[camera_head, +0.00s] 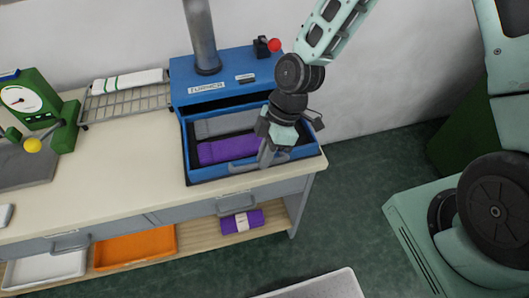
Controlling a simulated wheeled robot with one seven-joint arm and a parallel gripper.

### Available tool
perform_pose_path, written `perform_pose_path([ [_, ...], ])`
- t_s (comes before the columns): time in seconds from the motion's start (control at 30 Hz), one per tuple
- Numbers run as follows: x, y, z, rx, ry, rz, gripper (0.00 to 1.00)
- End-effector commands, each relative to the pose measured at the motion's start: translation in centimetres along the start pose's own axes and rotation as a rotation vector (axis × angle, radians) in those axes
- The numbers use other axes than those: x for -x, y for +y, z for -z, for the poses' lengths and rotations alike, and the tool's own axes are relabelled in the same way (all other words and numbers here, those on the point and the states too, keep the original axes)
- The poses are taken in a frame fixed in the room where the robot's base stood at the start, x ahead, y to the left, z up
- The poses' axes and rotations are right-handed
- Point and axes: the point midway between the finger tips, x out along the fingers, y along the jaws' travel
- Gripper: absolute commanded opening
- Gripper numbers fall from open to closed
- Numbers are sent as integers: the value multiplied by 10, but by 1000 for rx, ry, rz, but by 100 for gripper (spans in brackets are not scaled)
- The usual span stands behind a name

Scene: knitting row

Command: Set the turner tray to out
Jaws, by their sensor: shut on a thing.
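The turner (222,68) is a blue machine with a white label, at the back right of the bench. Its blue tray (201,174) is pulled forward from the machine's opening. A grey piece (222,124) and a purple folded piece (228,149) lie inside the tray. My gripper (265,163) is at the tray's front right, shut on the tray's front handle (244,168). The gripper hides part of the front wall and the tray's right interior.
A red-knobbed lever (273,45) is on the turner's top. A wire rack (125,102) with a white towel (127,81) and a green scale (37,104) stand left. Below are an orange tray (134,247) and a purple bundle (242,222). Bench space (125,165) left of the tray is clear.

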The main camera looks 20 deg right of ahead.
Motion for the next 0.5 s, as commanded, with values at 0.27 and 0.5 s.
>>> perform_pose_path([
  [0.27, -1, -6, 0, 1, -4, 15, 0],
  [0.5, -1, -5, 0, 1, -3, 13, 34],
])
